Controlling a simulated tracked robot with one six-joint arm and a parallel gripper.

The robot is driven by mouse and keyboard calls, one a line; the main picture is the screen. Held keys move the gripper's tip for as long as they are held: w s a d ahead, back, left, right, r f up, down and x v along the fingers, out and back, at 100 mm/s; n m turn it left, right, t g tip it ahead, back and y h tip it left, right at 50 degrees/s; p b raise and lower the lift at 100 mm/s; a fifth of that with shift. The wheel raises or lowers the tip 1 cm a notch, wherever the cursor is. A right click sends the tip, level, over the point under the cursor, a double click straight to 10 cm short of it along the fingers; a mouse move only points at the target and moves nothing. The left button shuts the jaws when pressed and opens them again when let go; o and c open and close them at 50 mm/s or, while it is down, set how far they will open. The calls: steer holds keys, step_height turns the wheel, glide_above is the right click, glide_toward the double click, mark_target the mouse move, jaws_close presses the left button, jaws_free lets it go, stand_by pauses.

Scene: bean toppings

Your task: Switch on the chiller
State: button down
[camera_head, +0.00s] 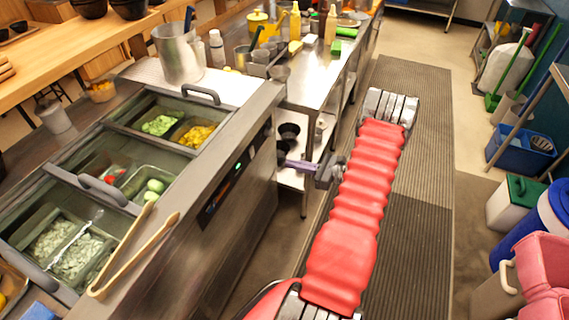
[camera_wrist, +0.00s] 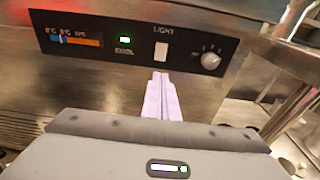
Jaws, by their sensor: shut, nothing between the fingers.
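The chiller (camera_head: 243,214) is the steel counter unit at left in the head view, with open food wells in its top. Its black control panel (camera_head: 216,190) is on the front face. In the wrist view the panel (camera_wrist: 85,35) shows a temperature display (camera_wrist: 75,39), a small green-lit switch (camera_wrist: 124,40), a white switch (camera_wrist: 161,51) marked LIGHT and a round knob (camera_wrist: 210,60). My gripper (camera_wrist: 160,76) is shut and empty, its tips just below the LIGHT switch in the picture. I cannot tell whether they touch the panel. In the head view my gripper (camera_head: 287,163) is right of the panel.
Wooden tongs (camera_head: 137,250) lie across the chiller's front edge. A steel pot (camera_head: 178,54) stands on the counter. A steel table (camera_head: 312,88) with bottles and pans stands beyond. Bins and buckets (camera_head: 518,204) line the right side. The ribbed floor mat (camera_head: 425,150) is clear beside my arm.

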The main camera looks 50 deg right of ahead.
mark_target(253, 156)
steer(key=x, duration=1.3)
steer(key=shift+w+a, duration=0.15)
steer(key=shift+w, duration=0.05)
steer(key=shift+s, duration=0.2)
steer(key=s+d+f, duration=0.1)
steer(key=s+d, duration=0.1)
steer(key=s, duration=0.4)
steer(key=s+d, duration=0.3)
steer(key=s, duration=0.4)
steer(key=shift+f, duration=0.4)
